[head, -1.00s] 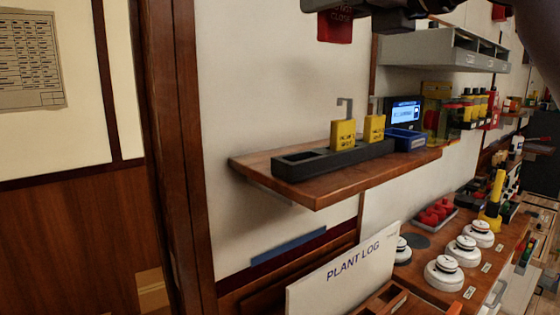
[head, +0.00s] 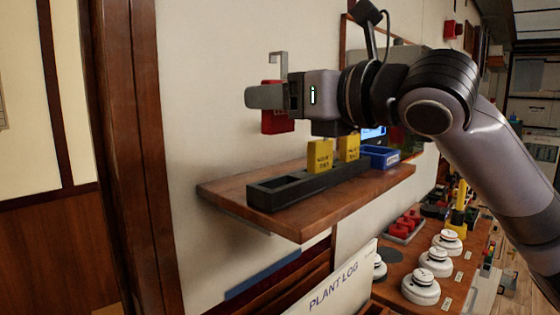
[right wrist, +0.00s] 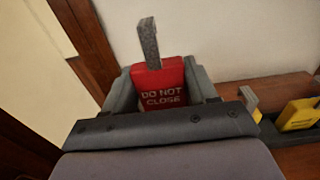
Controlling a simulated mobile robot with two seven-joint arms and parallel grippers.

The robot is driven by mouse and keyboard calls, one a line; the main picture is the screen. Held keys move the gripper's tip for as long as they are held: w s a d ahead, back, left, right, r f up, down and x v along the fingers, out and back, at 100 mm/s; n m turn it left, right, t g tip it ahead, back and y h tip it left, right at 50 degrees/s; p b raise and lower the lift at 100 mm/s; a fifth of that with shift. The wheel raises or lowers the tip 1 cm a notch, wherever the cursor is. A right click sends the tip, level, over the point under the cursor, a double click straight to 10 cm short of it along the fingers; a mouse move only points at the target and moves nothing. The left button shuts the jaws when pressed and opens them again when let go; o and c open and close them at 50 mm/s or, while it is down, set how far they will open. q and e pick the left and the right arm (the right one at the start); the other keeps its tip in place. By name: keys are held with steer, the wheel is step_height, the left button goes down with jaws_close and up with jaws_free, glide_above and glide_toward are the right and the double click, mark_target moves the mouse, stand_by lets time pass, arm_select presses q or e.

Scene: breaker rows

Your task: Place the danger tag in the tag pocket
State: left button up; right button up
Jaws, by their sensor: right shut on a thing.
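The danger tag is red with a grey metal hook on top (head: 274,122). In the right wrist view the tag (right wrist: 161,90) reads "DO NOT CLOSE" and sits upright between the fingers. My right gripper (head: 266,97) is shut on it and holds it in the air above the left part of the shelf. A dark grey slotted holder (head: 270,199), which looks like the tag pocket, lies on the shelf below. Its left end is empty. Two yellow tags, the left one (head: 320,156) and the right one (head: 349,147), stand farther right in it. My left gripper is out of view.
The wooden shelf (head: 300,225) also carries a blue bin (head: 379,157) right of the holder, with a lit screen behind it. Below are a plant log board (head: 335,290) and several white round knobs (head: 421,288). A dark wooden post (head: 135,160) stands left.

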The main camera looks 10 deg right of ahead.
steer(key=shift+f, duration=4.4)
steer(key=shift+f, duration=0.2)
steer(key=o, duration=1.1)
steer(key=shift+c, duration=0.2)
steer(key=shift+r, duration=0.15)
steer(key=shift+s+d, duration=0.1)
steer(key=b+v, duration=0.2)
steer(key=v, duration=0.9)
steer(key=shift+s+d, duration=0.2)
steer(key=shift+s, duration=0.15)
